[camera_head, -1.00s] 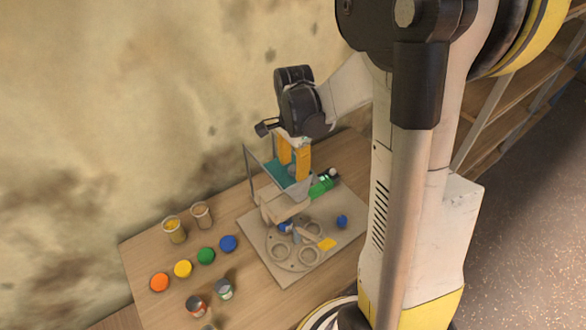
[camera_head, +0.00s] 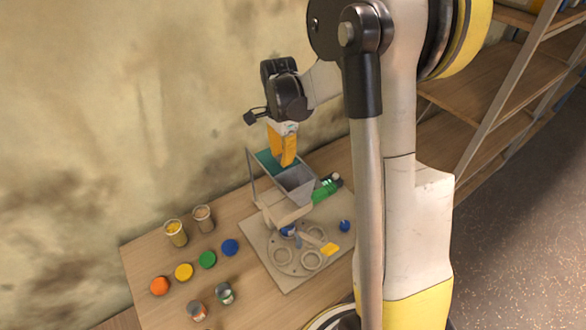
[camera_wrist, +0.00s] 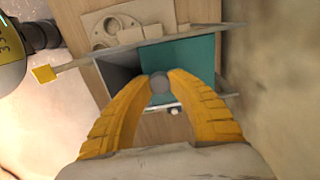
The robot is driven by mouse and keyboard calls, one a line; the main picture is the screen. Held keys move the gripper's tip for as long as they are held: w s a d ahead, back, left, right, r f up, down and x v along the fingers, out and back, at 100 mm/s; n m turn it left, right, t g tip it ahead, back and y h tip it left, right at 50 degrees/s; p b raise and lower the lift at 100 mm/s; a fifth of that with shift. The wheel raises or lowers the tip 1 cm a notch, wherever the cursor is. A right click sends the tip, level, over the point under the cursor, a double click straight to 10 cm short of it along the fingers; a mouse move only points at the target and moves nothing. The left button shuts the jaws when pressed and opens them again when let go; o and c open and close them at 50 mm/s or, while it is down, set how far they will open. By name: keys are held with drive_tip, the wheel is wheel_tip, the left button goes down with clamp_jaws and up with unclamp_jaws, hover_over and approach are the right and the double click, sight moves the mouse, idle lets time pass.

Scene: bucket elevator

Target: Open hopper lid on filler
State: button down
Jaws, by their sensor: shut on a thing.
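The filler (camera_head: 285,212) stands on a board on the table, with a grey hopper (camera_head: 297,182) at its top. The teal hopper lid (camera_head: 265,161) lies off to the left part of the hopper, and part of the grey inside is uncovered. In the wrist view the lid (camera_wrist: 190,56) covers the right part and the dark open part of the hopper (camera_wrist: 121,68) shows on the left. My gripper (camera_head: 284,164), with yellow fingers, is over the lid. In the wrist view its fingertips (camera_wrist: 160,80) are shut on the round grey lid knob (camera_wrist: 160,87).
A turntable with ring holders (camera_head: 283,255) is in front. Coloured caps (camera_head: 207,260), cups (camera_head: 176,232) and small jars (camera_head: 224,293) stand at the left. The wall is close behind the filler.

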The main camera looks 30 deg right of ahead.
drive_tip(key=w, duration=0.2)
drive_tip(key=shift+w, duration=0.4)
drive_tip(key=c, duration=1.2)
unclamp_jaws()
drive_tip(key=shift+r, duration=0.15)
wheel_tip(320, 180, up, 12)
drive_tip(key=shift+f, duration=0.1)
drive_tip(key=s+a+f+n+t+b, duration=0.2)
drive_tip(key=s+a+f+n+b, duration=0.1)
drive_tip(key=s+n, duration=0.3)
drive_tip(key=s+a+f+n+t+b, duration=0.2)
drive_tip(key=s+a+f+n+b, duration=0.2)
drive_tip(key=s, duration=0.4)
drive_tip(key=s+a+f+n+t+b, duration=0.3)
drive_tip(key=s+a+n+b, duration=0.1)
drive_tip(key=s+a+n, duration=0.2)
drive_tip(key=shift+s+a+f+n, duration=0.15)
drive_tip(key=shift+s+f+n, duration=0.2)
drive_tip(key=shift+n, duration=0.45)
